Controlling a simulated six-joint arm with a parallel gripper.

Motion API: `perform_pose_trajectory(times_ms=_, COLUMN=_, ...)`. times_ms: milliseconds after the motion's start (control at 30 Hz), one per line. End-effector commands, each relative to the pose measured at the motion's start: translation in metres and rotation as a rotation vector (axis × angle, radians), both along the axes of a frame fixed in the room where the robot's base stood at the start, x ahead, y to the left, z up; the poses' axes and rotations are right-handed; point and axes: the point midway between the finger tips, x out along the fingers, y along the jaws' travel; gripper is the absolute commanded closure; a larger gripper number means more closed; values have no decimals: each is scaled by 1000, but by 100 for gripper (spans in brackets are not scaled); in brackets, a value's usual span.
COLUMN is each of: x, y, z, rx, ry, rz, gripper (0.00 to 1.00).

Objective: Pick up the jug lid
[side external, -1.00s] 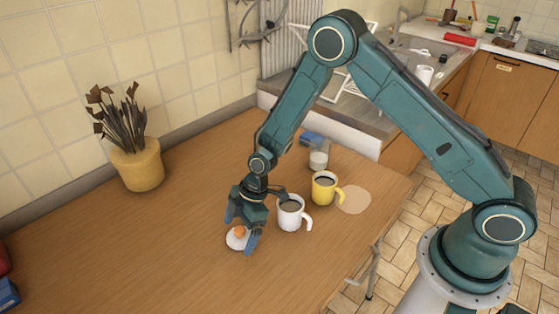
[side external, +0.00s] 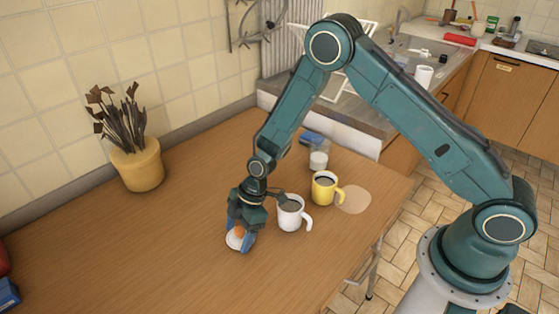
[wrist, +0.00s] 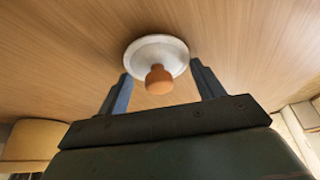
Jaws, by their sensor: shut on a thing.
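The jug lid (side external: 233,241) is a small white disc with an orange knob. It lies at the wooden table's front middle in the side view, partly hidden by my fingers. In the wrist view the lid (wrist: 151,50) shows almost whole, with its knob (wrist: 159,80) pointing toward the camera. My gripper (side external: 240,240) points down over the lid with its blue fingers on both sides. In the wrist view my gripper (wrist: 161,76) has one finger at each side of the lid and is shut on it. The lid appears to rest on the table.
A white mug (side external: 290,214) stands just right of my gripper, close to it. A yellow mug (side external: 324,189), a glass jar (side external: 318,161) and a round mat (side external: 354,199) are farther right. A potted plant (side external: 141,168) stands back left. The table's left middle is clear.

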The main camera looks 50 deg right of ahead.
Motion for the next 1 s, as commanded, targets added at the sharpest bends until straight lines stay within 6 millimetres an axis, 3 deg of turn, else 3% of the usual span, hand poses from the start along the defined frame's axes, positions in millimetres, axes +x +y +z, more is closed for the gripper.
perform_pose_trajectory(times_ms=467, x=0, y=0, z=12, rx=1, ry=-1, rz=0, gripper=55)
perform_pose_trajectory(times_ms=767, x=1, y=0, z=52, rx=1, ry=-5, rz=0, gripper=55)
perform_pose_trajectory(times_ms=1000, x=1, y=0, z=99, rx=2, ry=-5, rz=0, gripper=55)
